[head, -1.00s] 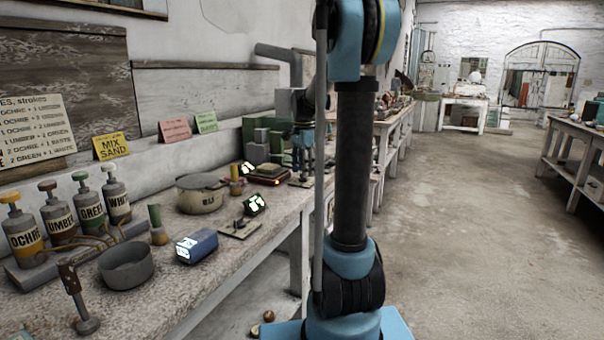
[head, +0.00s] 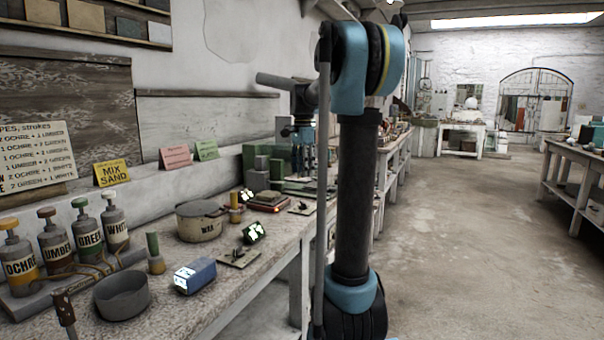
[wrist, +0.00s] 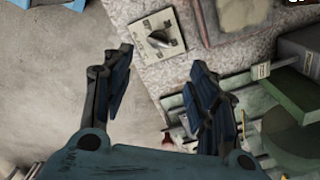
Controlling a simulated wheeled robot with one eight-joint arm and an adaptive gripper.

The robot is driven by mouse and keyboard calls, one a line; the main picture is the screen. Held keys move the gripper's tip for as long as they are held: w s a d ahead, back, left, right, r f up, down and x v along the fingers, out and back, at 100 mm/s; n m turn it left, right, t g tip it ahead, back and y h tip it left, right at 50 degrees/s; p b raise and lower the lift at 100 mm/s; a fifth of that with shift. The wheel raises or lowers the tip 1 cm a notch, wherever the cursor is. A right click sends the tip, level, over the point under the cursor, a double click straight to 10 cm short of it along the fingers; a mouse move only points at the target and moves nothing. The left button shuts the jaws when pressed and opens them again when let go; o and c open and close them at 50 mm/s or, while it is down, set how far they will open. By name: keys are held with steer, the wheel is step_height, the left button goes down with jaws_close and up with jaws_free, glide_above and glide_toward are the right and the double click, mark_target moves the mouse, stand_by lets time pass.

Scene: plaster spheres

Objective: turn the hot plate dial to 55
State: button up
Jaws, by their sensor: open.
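The dial, a dark pointer knob on a pale square plate (wrist: 160,34), sits near the bench edge in the wrist view. In the head view it seems to be the small plate (head: 302,208) beside the hot plate (head: 268,201), a low slab with a reddish-brown top. A small lit display (head: 246,195) stands by the slab; its figures are too small to read. My gripper (wrist: 163,75) is open and empty, its fingers spread above the bench edge, apart from the dial. In the head view it is small and dark (head: 303,165) above the bench.
Green and grey blocks (head: 262,172) stand behind the hot plate. A second dial plate (head: 238,257) with a lit display (head: 254,232) lies closer, near a pot (head: 200,220) and a blue box (head: 195,276). Open floor (head: 450,240) lies to the right.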

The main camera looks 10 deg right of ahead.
steer(key=shift+c, duration=0.5)
steer(key=c, duration=0.4)
step_height(320, 180, up, 2)
steer(key=n, duration=0.6)
steer(key=shift+r+n, duration=0.15)
steer(key=shift+n, duration=0.25)
steer(key=shift+c, duration=0.4)
steer(key=r+n, duration=0.2)
steer(key=n, duration=0.8)
glide_toward(303, 205)
steer(key=f, duration=0.2)
steer(key=w+f, duration=0.1)
steer(key=f, duration=0.2)
steer(key=w+f, duration=0.1)
steer(key=f, duration=0.1)
steer(key=shift+d+f, duration=0.1)
steer(key=shift+f, duration=0.25)
jaws_close()
